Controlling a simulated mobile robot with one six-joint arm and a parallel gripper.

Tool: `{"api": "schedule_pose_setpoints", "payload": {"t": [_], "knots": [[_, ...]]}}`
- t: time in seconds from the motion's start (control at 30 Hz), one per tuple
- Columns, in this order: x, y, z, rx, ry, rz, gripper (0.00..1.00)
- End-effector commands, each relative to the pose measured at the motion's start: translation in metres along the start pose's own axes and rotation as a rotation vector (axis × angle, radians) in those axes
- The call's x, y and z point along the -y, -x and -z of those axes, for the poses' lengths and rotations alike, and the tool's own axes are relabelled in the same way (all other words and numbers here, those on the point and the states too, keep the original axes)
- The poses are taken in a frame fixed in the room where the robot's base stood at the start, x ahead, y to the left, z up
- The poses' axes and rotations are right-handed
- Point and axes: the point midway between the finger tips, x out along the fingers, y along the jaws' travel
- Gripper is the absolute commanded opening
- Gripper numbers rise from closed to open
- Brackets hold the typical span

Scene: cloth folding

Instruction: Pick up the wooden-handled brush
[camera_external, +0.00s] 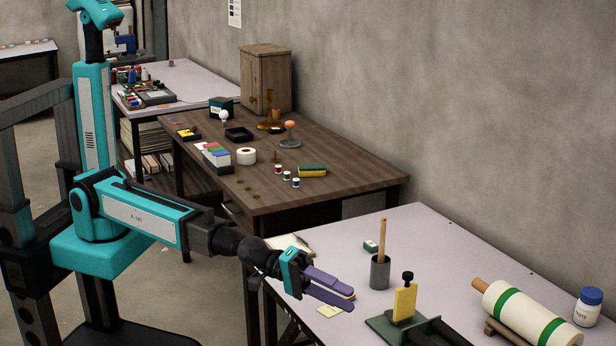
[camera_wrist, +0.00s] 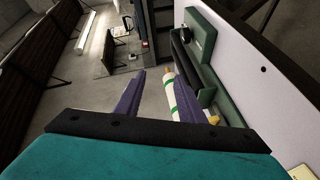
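A wooden stick-like handle (camera_external: 382,238) stands upright in a dark grey cup (camera_external: 380,273) on the pale table; it may be the brush, but its lower end is hidden in the cup. My gripper (camera_external: 350,298) is at the near left edge of this table, left of and nearer than the cup. Its two purple fingers are spread apart, with nothing held between them in the wrist view (camera_wrist: 161,77). A small tan-edged item shows partly behind the fingers in the external view; I cannot tell what it is. No brush is recognisable in the wrist view.
A green press-like tool with a yellow block (camera_external: 404,302), a white green-banded roll (camera_external: 527,318) and a paste jar (camera_external: 588,307) stand to the right. A cluttered brown table (camera_external: 340,186) is farther back.

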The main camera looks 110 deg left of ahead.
Motion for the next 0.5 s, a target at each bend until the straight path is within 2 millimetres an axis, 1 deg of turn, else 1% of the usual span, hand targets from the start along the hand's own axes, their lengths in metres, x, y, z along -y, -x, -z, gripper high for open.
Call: {"api": "schedule_pose_setpoints", "payload": {"t": [0.03,0.27,0.5], "knots": [[0.000,0.000,0.014,-0.011,0.007,0.002,0.36],[0.015,0.000,0.069,-0.020,-0.036,0.046,0.36],[0.029,0.008,0.136,-0.006,-0.104,0.070,0.36]]}}
